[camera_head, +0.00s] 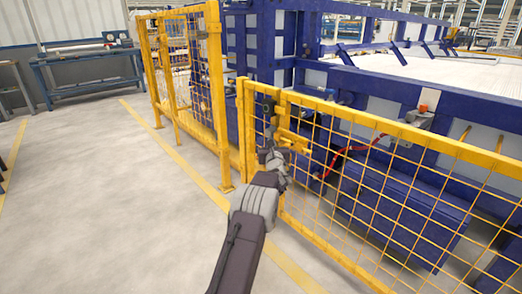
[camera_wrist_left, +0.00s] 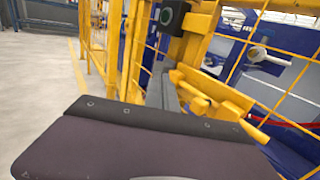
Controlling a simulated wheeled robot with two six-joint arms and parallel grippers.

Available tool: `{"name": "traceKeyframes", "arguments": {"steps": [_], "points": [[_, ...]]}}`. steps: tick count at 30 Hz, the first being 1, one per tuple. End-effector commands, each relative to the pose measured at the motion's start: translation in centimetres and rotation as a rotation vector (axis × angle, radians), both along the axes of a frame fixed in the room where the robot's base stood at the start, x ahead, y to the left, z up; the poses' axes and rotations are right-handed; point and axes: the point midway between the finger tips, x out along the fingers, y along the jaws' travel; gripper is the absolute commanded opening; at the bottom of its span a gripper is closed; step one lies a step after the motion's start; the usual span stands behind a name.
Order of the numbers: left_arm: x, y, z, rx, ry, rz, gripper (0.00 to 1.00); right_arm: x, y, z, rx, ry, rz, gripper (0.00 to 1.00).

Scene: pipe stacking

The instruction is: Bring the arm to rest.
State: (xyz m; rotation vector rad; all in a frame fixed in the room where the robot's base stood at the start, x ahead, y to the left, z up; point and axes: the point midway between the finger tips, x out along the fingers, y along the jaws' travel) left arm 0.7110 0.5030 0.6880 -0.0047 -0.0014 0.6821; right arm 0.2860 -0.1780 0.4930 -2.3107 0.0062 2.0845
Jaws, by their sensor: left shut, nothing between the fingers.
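My left arm (camera_head: 240,240) reaches up from the bottom of the head view, bent at a grey joint, towards the yellow mesh fence (camera_head: 400,185). My left gripper (camera_head: 275,160) is at its far end, shut and empty, small and close in front of the yellow latch (camera_head: 292,140) on a fence post. Whether it touches the latch I cannot tell. In the left wrist view, a dark part of my own arm fills the bottom, with the latch (camera_wrist_left: 205,98) just beyond it. My right gripper is not in view.
A black box-shaped fitting (camera_wrist_left: 173,17) sits on the post above the latch. Behind the fence stands a blue steel frame (camera_head: 350,80) with a red hose (camera_head: 345,155). A blue workbench (camera_head: 90,70) stands far left. Bare grey floor (camera_head: 100,190) lies open left of the arm.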

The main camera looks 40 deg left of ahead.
Motion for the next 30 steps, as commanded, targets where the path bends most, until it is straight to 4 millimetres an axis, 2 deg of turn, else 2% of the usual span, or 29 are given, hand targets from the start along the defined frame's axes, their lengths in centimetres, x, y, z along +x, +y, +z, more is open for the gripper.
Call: {"name": "traceKeyframes", "arguments": {"steps": [3,9,23,26,29,30], "points": [[-2.2,0.6,0.2,0.001,0.001,0.003,0.0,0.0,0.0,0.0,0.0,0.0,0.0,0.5],[-4.5,1.2,0.1,0.001,0.0,0.002,0.0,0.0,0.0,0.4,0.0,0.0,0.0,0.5],[-4.8,1.0,0.1,0.0,0.0,-0.005,0.0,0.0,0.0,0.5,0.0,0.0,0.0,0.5],[-4.0,-0.9,2.4,0.01,-0.025,-0.034,0.0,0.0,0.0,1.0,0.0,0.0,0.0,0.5],[-3.3,-4.2,7.2,0.028,-0.074,-0.084,0.0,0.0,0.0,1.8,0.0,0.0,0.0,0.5],[-3.5,-6.1,9.3,0.013,-0.096,-0.101,0.0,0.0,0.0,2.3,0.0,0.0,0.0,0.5]]}}
